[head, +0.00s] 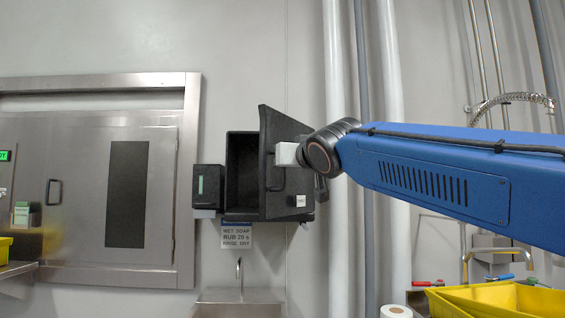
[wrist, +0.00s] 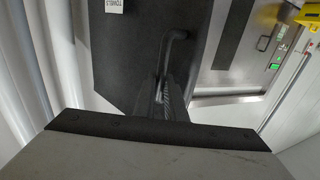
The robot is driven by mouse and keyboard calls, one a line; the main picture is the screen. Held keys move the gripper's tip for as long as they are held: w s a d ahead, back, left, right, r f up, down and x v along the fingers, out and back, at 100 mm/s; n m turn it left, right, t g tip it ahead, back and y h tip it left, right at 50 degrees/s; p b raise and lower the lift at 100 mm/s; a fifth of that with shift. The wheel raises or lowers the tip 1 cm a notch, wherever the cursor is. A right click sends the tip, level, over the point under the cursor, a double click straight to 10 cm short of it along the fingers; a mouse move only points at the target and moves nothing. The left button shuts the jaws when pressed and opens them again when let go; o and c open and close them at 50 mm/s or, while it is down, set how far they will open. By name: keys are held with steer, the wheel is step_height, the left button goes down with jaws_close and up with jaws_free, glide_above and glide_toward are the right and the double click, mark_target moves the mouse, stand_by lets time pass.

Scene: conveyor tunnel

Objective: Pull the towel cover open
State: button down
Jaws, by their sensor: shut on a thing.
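The towel cover (head: 286,150) is a black panel on the front of a black wall-mounted towel box (head: 241,160). It stands swung out to the right, and the box's dark inside shows to its left. In the wrist view the cover (wrist: 120,50) fills the upper middle, with a white label on it and a dark bar handle (wrist: 174,42). In the head view my gripper (head: 277,160) is at the cover's right side, partly hidden by my wrist.
A small black soap dispenser (head: 207,187) is left of the box. A sign (head: 237,235) and a steel sink (head: 240,297) are below. White vertical pipes (head: 336,90) run to the right. A steel door (head: 90,190) is at left, and yellow bins (head: 490,300) are lower right.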

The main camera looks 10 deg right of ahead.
steer(key=shift+w+f, duration=0.25)
steer(key=shift+f, duration=0.15)
steer(key=c, duration=2.2)
jaws_free()
steer(key=shift+d, duration=0.1)
steer(key=o, duration=0.4)
steer(key=shift+w+d+f, duration=0.1)
steer(key=shift+w+d, duration=0.05)
steer(key=shift+w, duration=0.1)
steer(key=shift+s, duration=0.1)
steer(key=shift+s+r, duration=0.1)
steer(key=shift+r, duration=0.1)
steer(key=v, duration=1.7)
steer(key=shift+s, duration=0.15)
